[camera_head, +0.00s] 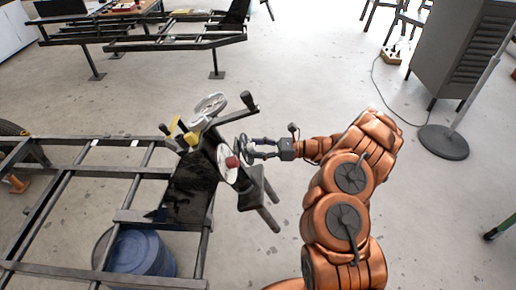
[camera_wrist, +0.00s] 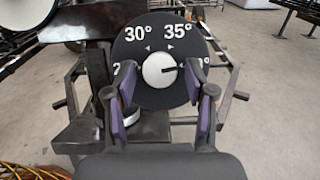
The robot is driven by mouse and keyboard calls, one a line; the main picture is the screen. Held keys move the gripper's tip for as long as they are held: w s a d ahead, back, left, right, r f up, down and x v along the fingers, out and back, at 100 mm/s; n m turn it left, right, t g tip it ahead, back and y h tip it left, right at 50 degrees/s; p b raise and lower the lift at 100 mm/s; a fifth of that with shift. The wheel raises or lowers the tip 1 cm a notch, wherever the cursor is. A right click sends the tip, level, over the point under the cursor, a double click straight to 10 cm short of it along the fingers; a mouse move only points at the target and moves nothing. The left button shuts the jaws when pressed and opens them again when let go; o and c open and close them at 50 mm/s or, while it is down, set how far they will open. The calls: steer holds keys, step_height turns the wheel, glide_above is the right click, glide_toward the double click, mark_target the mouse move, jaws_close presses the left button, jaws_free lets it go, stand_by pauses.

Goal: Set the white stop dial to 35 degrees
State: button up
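The white stop dial (camera_wrist: 160,70) is a round knob at the centre of a black disc (camera_wrist: 135,52) in the wrist view. The labels 30° and 35° show at the top of the disc. A dark mark on the knob points right, towards a label at the right that ends in 0° and is partly hidden by a finger. A label at the left is also partly hidden. My gripper (camera_wrist: 160,84) is open, with its purple-padded fingers apart on either side of the knob. In the head view my gripper (camera_head: 246,150) is close to the dark rig.
A blue bucket (camera_head: 140,252) stands under the frame at the left. A grey cabinet (camera_head: 460,50) stands at the back right.

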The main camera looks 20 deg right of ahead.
jaws_close()
steer(key=shift+f+n+b, duration=0.1)
steer(key=shift+n+b, duration=0.2)
steer(key=shift+b, duration=0.05)
steer(key=shift+f+n+g+b, duration=0.15)
steer(key=shift+n+g+b, duration=0.3)
steer(key=shift+b, duration=0.2)
steer(key=n+g+b, duration=0.1)
steer(key=n+b, duration=0.2)
steer(key=shift+w+f, duration=0.1)
steer(key=shift+w, duration=0.05)
steer(key=n+g+b, duration=0.2)
steer(key=n+b, duration=0.1)
steer(key=n, duration=0.1)
steer(key=shift+w+n, duration=0.15)
steer(key=shift+n, duration=0.1)
steer(key=shift+r+n+g+b, duration=0.25)
steer(key=shift+n+g+b, duration=0.3)
steer(key=shift+n, duration=0.3)
steer(key=shift+r+n+g+b, duration=0.2)
steer(key=shift+n+g+b, duration=0.1)
steer(key=shift+n+b, duration=0.45)
steer(key=shift+n, duration=0.3)
